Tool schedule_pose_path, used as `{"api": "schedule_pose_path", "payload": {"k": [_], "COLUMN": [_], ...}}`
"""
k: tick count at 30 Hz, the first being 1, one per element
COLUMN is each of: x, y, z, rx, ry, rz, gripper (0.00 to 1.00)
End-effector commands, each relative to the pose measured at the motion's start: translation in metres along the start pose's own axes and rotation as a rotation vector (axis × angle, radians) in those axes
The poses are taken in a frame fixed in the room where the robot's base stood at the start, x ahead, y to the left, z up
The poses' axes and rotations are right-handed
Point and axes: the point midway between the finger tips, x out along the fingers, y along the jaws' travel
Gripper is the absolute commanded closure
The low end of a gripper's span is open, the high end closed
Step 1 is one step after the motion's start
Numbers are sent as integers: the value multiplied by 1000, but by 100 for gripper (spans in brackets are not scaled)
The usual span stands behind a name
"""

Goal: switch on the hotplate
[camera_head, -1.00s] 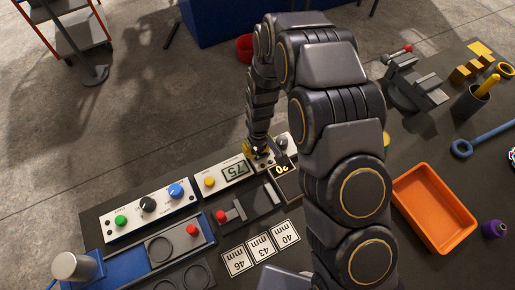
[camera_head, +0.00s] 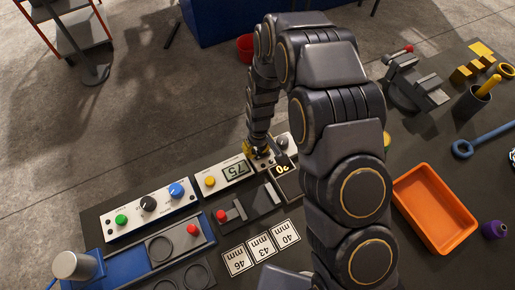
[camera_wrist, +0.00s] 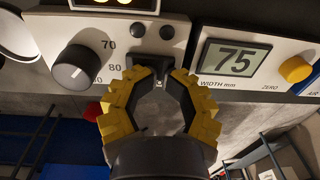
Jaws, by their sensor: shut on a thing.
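The hotplate's control panel shows in the wrist view, with a dark dial knob (camera_wrist: 75,68) marked 70 and 80 and a dark rocker-like switch (camera_wrist: 152,62) to the right of it. My gripper (camera_wrist: 156,72) has its yellow-padded fingers closed around this switch at the panel's lower edge. The fingers hide the sides of the switch, so I cannot tell its position. In the head view my gripper (camera_head: 259,152) is at the front of the panel, left of the knob (camera_head: 281,141).
A gauge (camera_head: 235,171) reading 75 with a yellow button (camera_head: 210,181) adjoins the hotplate panel. A panel with green and blue knobs (camera_head: 148,204) is further left. An orange tray (camera_head: 434,208), a vise (camera_head: 412,85) and a tool cup (camera_head: 470,103) are on the right.

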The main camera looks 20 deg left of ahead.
Motion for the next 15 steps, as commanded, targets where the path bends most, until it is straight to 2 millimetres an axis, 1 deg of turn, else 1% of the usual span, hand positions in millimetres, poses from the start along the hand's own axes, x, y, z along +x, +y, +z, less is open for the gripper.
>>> {"api": "schedule_pose_path", "payload": {"k": [1,6,15], "x": [8,8,5], "y": [-5,-4,10], "z": [7,7,8], "rx": [-1,0,0], "ry": [-21,-23,-24], "rz": [-8,-8,-7], "gripper": [100,100,100]}}
